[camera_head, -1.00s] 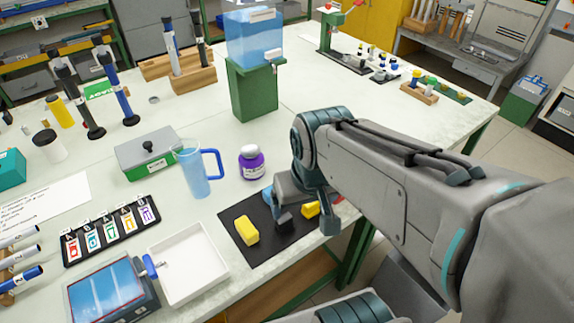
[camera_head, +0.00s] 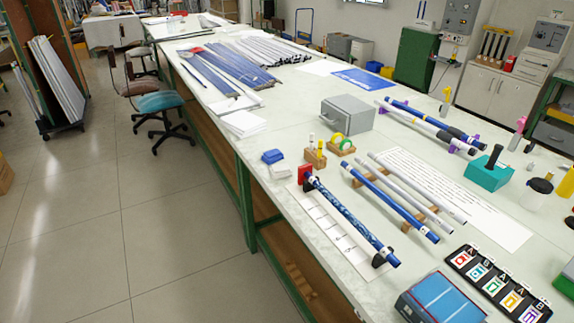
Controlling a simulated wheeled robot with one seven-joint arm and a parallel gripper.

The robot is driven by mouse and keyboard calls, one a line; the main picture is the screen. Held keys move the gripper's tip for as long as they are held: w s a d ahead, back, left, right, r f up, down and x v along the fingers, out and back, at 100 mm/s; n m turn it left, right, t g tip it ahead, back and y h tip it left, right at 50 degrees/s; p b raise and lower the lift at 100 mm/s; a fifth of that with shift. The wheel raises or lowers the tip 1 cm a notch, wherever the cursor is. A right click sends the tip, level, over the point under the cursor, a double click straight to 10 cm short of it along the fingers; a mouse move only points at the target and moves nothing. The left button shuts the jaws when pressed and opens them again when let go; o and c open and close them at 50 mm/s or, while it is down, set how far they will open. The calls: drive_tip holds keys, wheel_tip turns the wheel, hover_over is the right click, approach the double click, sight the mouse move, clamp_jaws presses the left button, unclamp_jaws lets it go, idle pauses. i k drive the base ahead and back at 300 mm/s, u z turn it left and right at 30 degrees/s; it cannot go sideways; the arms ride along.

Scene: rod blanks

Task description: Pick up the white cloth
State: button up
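A small white folded item (camera_head: 280,171), which looks like the white cloth, lies flat near the front edge of the long table (camera_head: 245,148). A similar blue folded item (camera_head: 272,156) lies just behind it, close to it. At this size I cannot make out the fabric. My gripper and arm are not in view.
A blue rod (camera_head: 348,220) rests on black stands over a white strip to the right. Several rods (camera_head: 418,195) lie on wooden supports. A small wooden holder (camera_head: 315,155) and grey box (camera_head: 347,114) stand behind. A stool (camera_head: 160,102) and open floor are left.

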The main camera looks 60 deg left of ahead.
sight(277, 171)
drive_tip(key=u, duration=2.3)
